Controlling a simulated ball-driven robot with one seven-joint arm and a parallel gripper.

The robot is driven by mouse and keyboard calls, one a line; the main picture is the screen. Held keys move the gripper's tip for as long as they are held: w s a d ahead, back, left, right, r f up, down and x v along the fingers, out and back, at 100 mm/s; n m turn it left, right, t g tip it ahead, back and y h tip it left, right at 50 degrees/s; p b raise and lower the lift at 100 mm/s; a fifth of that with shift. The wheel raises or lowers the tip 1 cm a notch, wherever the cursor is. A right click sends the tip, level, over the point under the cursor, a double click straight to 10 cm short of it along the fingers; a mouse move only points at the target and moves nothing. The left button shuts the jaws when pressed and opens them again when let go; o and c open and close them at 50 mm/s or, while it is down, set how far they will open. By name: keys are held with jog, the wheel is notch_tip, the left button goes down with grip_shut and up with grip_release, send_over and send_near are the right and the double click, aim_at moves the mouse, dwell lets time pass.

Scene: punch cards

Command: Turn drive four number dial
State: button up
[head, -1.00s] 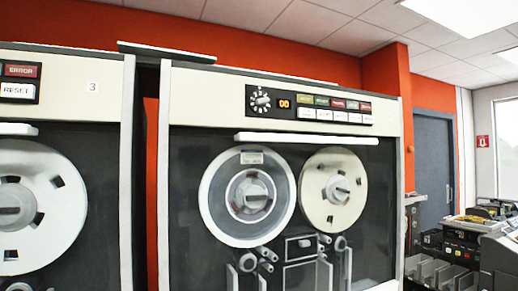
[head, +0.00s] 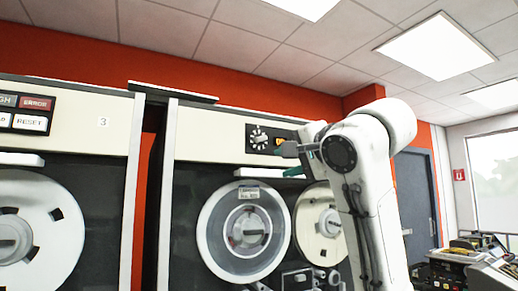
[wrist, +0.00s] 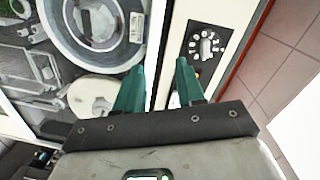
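The number dial (head: 259,138) is a small knob with a ring of white marks on a black panel, high on the right-hand tape drive (head: 210,132). In the wrist view the dial (wrist: 207,44) shows unobstructed, right of the fingertips. My gripper (head: 287,161) is in front of the drive's upper face, just right of and slightly below the dial. Its two green-tipped fingers are apart with nothing between them, as the wrist view also shows (wrist: 158,70). It does not touch the dial. The orange number display (head: 281,141) beside the dial is partly hidden by my gripper.
A second drive (head: 85,115) marked 3 stands at the left. A white ledge (head: 258,173) juts out below the dial panel. Tape reels (head: 215,235) lie below it. My arm covers the drive's right side and its row of buttons. Equipment (head: 462,262) stands at the far right.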

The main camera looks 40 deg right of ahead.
jog(key=t, duration=0.1)
send_near(263, 139)
jog(key=s+a, duration=0.1)
jog(key=s, duration=0.1)
jog(key=shift+m+h, duration=0.4)
jog(key=p+x, duration=0.3)
jog(key=x, duration=0.7)
jog(key=shift+w+p, duration=0.25)
jog(key=shift+p, duration=0.1)
jog(key=shift+f, duration=0.1)
grip_shut()
